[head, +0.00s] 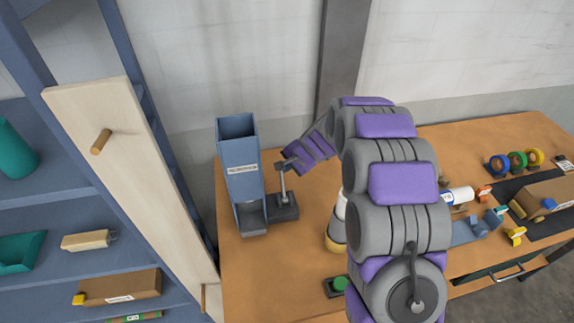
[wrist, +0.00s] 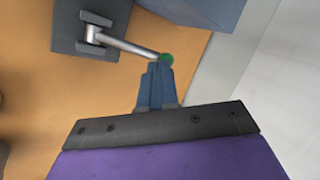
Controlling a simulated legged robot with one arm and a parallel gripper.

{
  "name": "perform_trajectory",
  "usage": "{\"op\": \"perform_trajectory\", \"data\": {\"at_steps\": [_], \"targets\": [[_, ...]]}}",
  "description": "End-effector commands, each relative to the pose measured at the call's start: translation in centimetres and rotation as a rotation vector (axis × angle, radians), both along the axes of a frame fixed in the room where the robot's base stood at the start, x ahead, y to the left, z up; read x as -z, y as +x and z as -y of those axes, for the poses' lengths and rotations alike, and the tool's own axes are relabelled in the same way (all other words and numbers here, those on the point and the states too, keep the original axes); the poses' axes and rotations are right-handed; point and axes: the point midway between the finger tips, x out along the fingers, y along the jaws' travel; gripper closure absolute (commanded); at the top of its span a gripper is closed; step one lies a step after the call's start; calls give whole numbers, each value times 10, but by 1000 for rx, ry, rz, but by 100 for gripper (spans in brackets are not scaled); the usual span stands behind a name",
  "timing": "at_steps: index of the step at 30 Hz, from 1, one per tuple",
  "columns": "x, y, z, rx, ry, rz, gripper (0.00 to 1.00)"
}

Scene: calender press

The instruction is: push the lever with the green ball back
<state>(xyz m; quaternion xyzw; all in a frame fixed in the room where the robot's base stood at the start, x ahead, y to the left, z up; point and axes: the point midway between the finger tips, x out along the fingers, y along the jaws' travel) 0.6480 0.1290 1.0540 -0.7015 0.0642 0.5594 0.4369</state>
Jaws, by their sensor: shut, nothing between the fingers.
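The lever (wrist: 125,44) is a grey metal rod rising from a dark base (wrist: 66,22), with a green ball (wrist: 166,59) at its end in the wrist view. In the head view the lever (head: 282,185) stands beside the blue-grey dispenser (head: 241,165), and its ball is hidden or too small to tell. My gripper (wrist: 160,66) is shut and empty. Its fingertips are right at the green ball, seemingly touching it, though contact is not certain. In the head view my arm reaches over the table to the lever, and the fingers (head: 283,163) show only faintly.
A wooden table (head: 265,265) carries the dispenser. A green button box (head: 338,285) lies near the front. Tape rolls (head: 516,161) and a cardboard box (head: 545,197) are at the right.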

Motion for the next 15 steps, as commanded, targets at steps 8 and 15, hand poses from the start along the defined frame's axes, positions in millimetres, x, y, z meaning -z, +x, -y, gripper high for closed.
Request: {"op": "perform_trajectory", "data": {"at_steps": [8,15], "targets": [[-3,10,0,2,-15,-59,100],[3,15,-3,-2,-23,-115,100]]}}
